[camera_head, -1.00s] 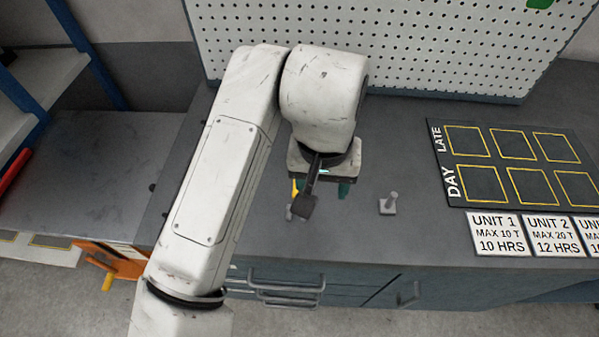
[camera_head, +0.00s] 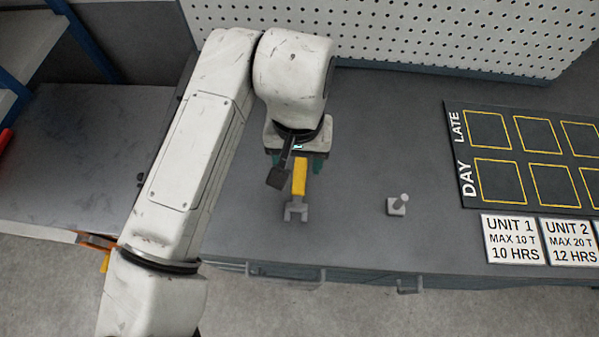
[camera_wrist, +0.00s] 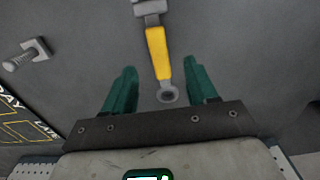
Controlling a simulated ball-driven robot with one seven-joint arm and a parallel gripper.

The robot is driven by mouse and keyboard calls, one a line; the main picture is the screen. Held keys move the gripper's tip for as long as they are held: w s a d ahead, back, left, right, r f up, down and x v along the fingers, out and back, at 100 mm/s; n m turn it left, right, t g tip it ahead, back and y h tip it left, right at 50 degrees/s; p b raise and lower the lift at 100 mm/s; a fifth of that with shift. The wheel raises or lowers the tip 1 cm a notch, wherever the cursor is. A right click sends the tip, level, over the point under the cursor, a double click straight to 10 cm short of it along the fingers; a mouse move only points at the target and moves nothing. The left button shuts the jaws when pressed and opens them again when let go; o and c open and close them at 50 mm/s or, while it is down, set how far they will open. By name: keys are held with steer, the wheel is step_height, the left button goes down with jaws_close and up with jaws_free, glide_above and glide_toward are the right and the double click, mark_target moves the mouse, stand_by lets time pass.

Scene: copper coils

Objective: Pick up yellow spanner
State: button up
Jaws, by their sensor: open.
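The yellow spanner (camera_head: 299,182) lies on the grey workbench, its grey open jaw end towards the bench's front edge. In the wrist view the spanner (camera_wrist: 158,52) shows its yellow handle and a grey ring end, with the open jaw end partly cut off at the top. My gripper (camera_wrist: 160,78) is open, with its green fingers apart. The ring end and lower handle show between the two fingers, with a gap on both sides. In the head view my gripper (camera_head: 298,165) hides the far end of the spanner. I cannot tell the exact height above the bench.
A dark board with yellow squares (camera_head: 470,190) and white unit labels (camera_head: 512,240) lie farther right. A white pegboard (camera_head: 450,35) rises behind. The bench around the spanner is clear.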

mark_target(300, 177)
steer(key=shift+d+f, duration=0.1)
steer(key=shift+f, duration=2.75)
jaws_close()
